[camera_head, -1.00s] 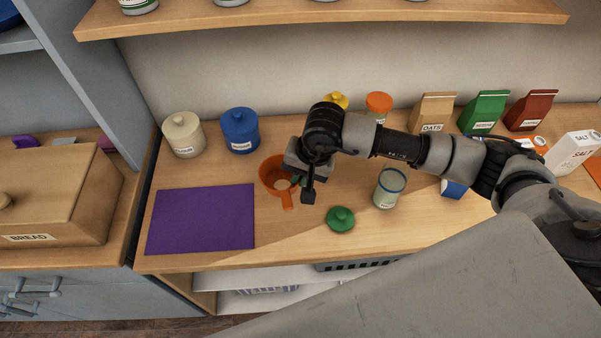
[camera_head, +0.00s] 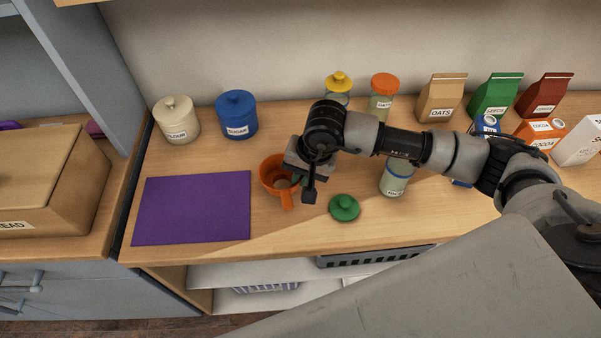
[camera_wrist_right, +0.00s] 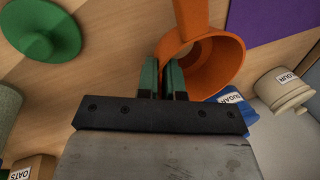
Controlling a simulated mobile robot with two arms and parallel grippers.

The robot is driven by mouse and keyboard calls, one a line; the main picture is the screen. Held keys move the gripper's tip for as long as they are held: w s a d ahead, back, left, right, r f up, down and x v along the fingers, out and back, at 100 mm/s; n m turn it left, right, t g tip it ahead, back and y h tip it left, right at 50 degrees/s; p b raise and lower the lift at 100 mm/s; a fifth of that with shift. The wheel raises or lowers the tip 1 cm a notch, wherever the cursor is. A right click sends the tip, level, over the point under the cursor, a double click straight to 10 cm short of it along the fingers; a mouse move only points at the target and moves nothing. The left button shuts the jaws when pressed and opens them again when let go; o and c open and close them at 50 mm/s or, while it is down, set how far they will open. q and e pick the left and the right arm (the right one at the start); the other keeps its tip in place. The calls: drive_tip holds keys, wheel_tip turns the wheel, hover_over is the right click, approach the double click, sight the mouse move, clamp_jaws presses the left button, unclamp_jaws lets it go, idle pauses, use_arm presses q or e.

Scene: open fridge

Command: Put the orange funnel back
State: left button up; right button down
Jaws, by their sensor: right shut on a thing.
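The orange funnel (camera_head: 272,172) is at the wooden counter, right of the purple mat (camera_head: 192,208), with its handle toward the counter's front edge. My right gripper (camera_head: 300,182) is at the funnel's right side. In the right wrist view the fingers (camera_wrist_right: 163,78) are shut on the rim of the orange funnel (camera_wrist_right: 215,62). Whether the funnel touches the counter is hard to tell. The gripper partly hides the funnel in the head view. My left gripper is not in view.
A green lid (camera_head: 344,207) lies right of the gripper, near an open glass jar (camera_head: 396,180). Flour (camera_head: 176,121) and sugar (camera_head: 237,115) canisters stand at the back left. Lidded jars and several bags stand at the back right. The purple mat is bare.

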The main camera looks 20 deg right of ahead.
drive_tip(key=shift+f+b, duration=0.6)
drive_tip(key=shift+b, duration=0.15)
idle(0.5)
drive_tip(key=c, duration=1.2)
unclamp_jaws()
drive_tip(key=shift+r, duration=0.15)
drive_tip(key=b+v, duration=0.1)
drive_tip(key=v, duration=0.9)
drive_tip(key=shift+d+r, duration=0.15)
drive_tip(key=shift+r, duration=0.15)
